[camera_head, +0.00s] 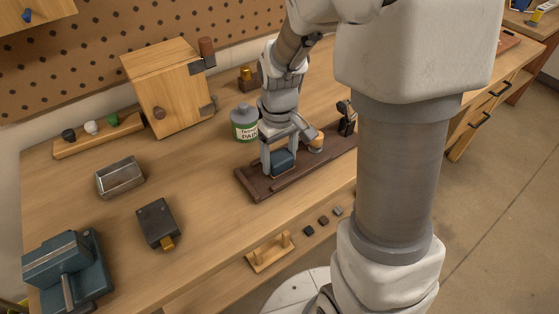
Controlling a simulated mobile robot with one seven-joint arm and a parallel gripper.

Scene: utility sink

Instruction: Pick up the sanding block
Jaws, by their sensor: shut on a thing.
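A small dark blue block (283,163), which I take to be the sanding block, is at a dark brown wooden board (257,187) on the workbench. My gripper (281,160) points down over the board with its fingers around the blue block, shut on it. The fingers hide part of the block. I cannot tell whether the block touches the board or is slightly above it.
A paint can (244,123) stands behind and left of the gripper. A small orange-and-white item (316,143) is close on its right. A wooden cabinet (168,90), metal tray (121,177), dark box (157,222) and blue vise (68,268) stand left. Bare bench lies between.

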